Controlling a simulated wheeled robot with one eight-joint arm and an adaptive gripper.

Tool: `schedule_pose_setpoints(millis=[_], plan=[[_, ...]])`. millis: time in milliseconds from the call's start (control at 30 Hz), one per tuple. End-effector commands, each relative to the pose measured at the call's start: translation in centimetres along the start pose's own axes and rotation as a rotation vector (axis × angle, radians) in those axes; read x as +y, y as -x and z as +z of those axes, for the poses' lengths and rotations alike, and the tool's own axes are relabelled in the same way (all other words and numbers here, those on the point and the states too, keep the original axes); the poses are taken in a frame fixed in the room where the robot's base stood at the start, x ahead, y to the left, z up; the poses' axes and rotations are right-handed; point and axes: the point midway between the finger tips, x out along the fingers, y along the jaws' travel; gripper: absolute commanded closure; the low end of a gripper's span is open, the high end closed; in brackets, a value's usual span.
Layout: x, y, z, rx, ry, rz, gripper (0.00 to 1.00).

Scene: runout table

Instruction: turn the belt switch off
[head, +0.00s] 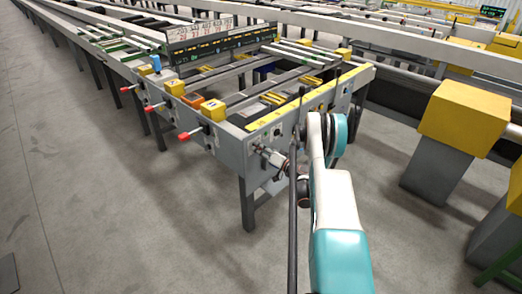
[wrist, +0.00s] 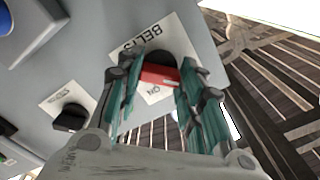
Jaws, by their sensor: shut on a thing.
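The belt switch (wrist: 160,75) is a red handle on a dark round base, set in a white plate lettered BELTS on a grey panel. The word ON shows on the plate beside the handle. My gripper (wrist: 156,88) has its teal-padded fingers on either side of the red handle, shut on it. The fingers hide parts of the plate. In the head view my gripper (head: 268,156) is at the grey end panel (head: 232,150) of the runout table, and the switch is hidden or too small to tell.
A black knob (wrist: 70,118) with its own label sits left of the switch in the wrist view. Red-tipped levers (head: 187,136) stick out along the table's side. A yellow-topped grey post (head: 464,110) stands to the right. The floor (head: 120,210) at left is clear.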

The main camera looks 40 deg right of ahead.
Motion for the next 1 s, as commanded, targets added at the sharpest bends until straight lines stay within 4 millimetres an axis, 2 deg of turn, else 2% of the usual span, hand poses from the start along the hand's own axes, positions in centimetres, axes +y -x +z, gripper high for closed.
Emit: schedule_pose_setpoints(millis=[400, 433, 500, 533, 867, 1000], plan=[[0.05, 0.06, 0.26, -0.004, 0.010, 0.000, 0.89], [0.05, 0.06, 0.26, -0.004, 0.010, 0.000, 0.63], [0.04, 0.06, 0.24, -0.004, 0.009, 0.000, 0.47], [0.04, 0.05, 0.22, -0.004, 0.009, 0.000, 0.45], [-0.04, 0.02, 0.02, -0.001, 0.007, 0.000, 0.45], [-0.70, 0.01, -0.69, -0.001, 0.007, 0.000, 0.45]])
